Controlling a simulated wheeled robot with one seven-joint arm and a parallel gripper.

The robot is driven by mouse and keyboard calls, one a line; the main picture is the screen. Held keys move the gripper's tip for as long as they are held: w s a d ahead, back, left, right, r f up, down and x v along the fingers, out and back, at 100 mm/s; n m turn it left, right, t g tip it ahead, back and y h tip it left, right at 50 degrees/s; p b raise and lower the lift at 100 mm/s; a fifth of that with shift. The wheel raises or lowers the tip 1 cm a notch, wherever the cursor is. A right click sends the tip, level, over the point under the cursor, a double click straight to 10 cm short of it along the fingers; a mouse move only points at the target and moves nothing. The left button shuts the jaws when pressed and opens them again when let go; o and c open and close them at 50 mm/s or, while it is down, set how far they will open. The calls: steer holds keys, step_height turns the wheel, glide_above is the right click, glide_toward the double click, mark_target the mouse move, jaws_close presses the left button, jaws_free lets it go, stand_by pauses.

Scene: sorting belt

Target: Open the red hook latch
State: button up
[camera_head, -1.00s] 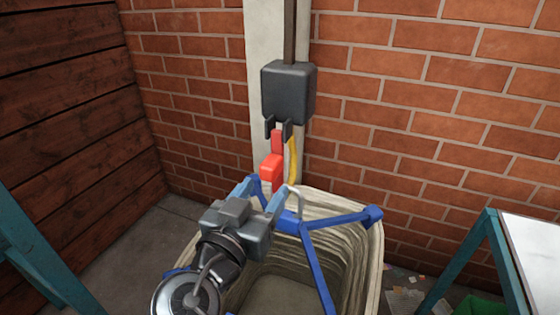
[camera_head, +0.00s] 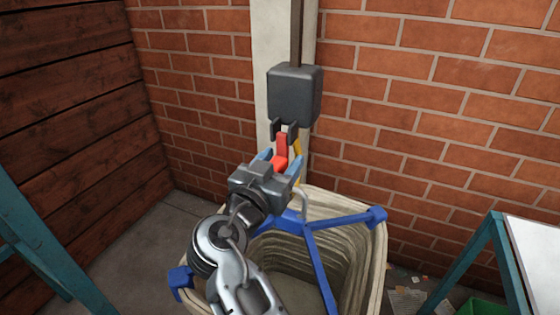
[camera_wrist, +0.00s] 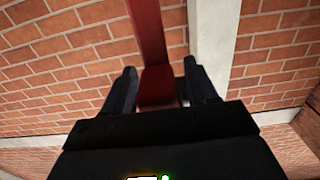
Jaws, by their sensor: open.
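The red hook latch (camera_head: 281,150) hangs below a dark grey box (camera_head: 294,94) on a pale post against the brick wall. My gripper (camera_head: 281,159) is right at the latch, with its two blue fingers apart on either side of the red part. In the wrist view the red latch (camera_wrist: 154,85) runs down from the top edge to between the open fingers of my gripper (camera_wrist: 160,82). I cannot tell whether a finger touches it. The lower end of the latch is hidden behind my gripper in the head view.
A large pale basket with a blue frame (camera_head: 340,219) stands below my gripper. A yellow strip (camera_head: 297,148) hangs just right of the latch. Teal-legged tables stand at the left (camera_head: 40,265) and right (camera_head: 468,262). Open floor shows at the left.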

jaws_close()
stand_by(0.4)
